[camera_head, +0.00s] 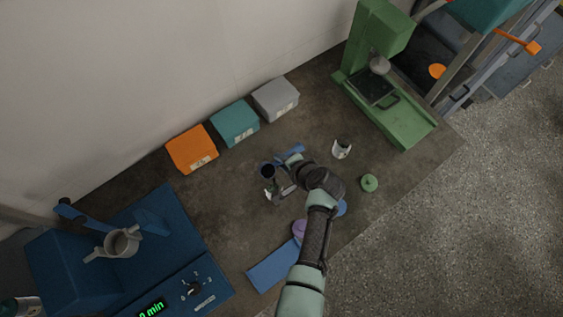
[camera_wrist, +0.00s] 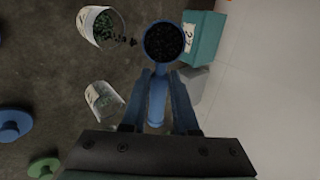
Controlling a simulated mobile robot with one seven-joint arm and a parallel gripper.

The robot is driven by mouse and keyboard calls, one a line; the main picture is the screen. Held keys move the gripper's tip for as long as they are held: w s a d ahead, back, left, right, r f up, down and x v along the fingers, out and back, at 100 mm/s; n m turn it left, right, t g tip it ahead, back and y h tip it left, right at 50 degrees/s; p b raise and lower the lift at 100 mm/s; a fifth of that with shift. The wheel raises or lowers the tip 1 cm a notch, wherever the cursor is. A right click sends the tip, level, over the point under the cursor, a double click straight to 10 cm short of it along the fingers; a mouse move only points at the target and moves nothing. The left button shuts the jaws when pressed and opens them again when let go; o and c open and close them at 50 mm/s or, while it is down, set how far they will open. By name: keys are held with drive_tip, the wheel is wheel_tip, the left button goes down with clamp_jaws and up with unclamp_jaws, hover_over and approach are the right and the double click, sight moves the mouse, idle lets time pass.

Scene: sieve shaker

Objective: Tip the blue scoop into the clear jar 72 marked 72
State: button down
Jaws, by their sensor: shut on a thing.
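My gripper (camera_wrist: 160,75) is shut on the handle of the blue scoop (camera_wrist: 157,103). The scoop's round bowl, full of dark granules, lies beyond the fingertips and also shows in the head view (camera_head: 267,169). A clear jar (camera_wrist: 99,26) with dark green granules is beside the bowl in the wrist view; it also shows in the head view (camera_head: 271,190). Dark specks lie between bowl and jar; I cannot tell whether they are falling or on the table. A second clear jar (camera_wrist: 103,97) stands apart, also in the head view (camera_head: 342,148). I cannot read either jar's number.
Orange (camera_head: 191,149), teal (camera_head: 235,124) and grey (camera_head: 276,98) bins line the wall. A green machine (camera_head: 398,118) stands right, a blue machine (camera_head: 125,255) left. Green (camera_head: 369,183), blue (camera_head: 342,208) and purple (camera_head: 299,228) lids lie near the front edge.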

drive_tip(key=t+y+b, duration=0.1)
drive_tip(key=b, duration=0.2)
drive_tip(key=t+b, duration=0.1)
drive_tip(key=b, duration=0.2)
drive_tip(key=f+t+y+b, duration=0.1)
drive_tip(key=b, duration=0.2)
drive_tip(key=shift+s+d+t+y, duration=0.2)
drive_tip(key=shift+s+t+y, duration=0.1)
drive_tip(key=shift+t, duration=0.1)
drive_tip(key=t+b, duration=0.1)
drive_tip(key=b, duration=0.2)
drive_tip(key=t+y+b, duration=0.1)
drive_tip(key=b, duration=0.2)
drive_tip(key=y+b, duration=0.1)
drive_tip(key=b, duration=0.2)
drive_tip(key=shift+s+d+f+t, duration=0.15)
drive_tip(key=shift+s+f+t, duration=0.1)
drive_tip(key=shift+f+t, duration=0.15)
drive_tip(key=t+y+b, duration=0.1)
drive_tip(key=b, duration=0.3)
drive_tip(key=t+y+b, duration=0.1)
drive_tip(key=b, duration=0.4)
drive_tip(key=t+b, duration=0.1)
drive_tip(key=b, duration=0.4)
drive_tip(key=shift+s+d+f+t+y, duration=0.2)
drive_tip(key=shift+s+f+t+y, duration=0.1)
drive_tip(key=shift+t+y, duration=0.1)
drive_tip(key=shift+s+d+r+t+y+b, duration=0.1)
drive_tip(key=shift+r+t+y+b, duration=0.25)
drive_tip(key=shift+b, duration=0.95)
